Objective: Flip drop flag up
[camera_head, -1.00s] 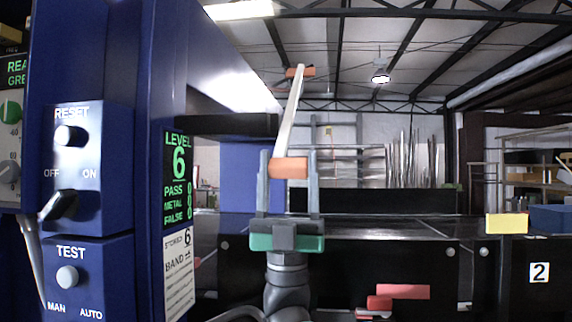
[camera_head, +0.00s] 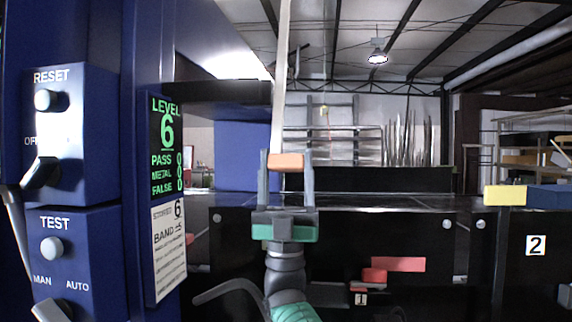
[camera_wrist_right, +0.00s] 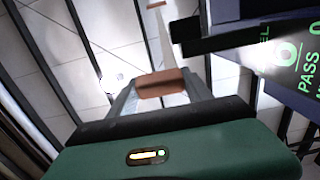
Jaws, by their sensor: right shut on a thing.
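My right gripper (camera_head: 287,156) stands upright in the middle of the head view. It is shut on the orange block (camera_head: 286,161) at the lower end of a long pale stick (camera_head: 282,70). The stick rises almost vertically and leaves the top of the head view. The right wrist view shows the orange block (camera_wrist_right: 161,83) between the fingers and a second orange piece (camera_wrist_right: 156,4) at the stick's far end. A red flag-like plate (camera_head: 398,264) lies level beside a red block (camera_head: 374,275), low on the black front, right of my gripper and apart from it. My left gripper is not in view.
A blue control cabinet (camera_head: 62,185) with RESET and TEST switches and a green-lettered display (camera_head: 167,145) stands at left. A black bar (camera_head: 222,93) juts from it near the stick. A yellow block (camera_head: 505,195) sits at right above a "2" label (camera_head: 536,245).

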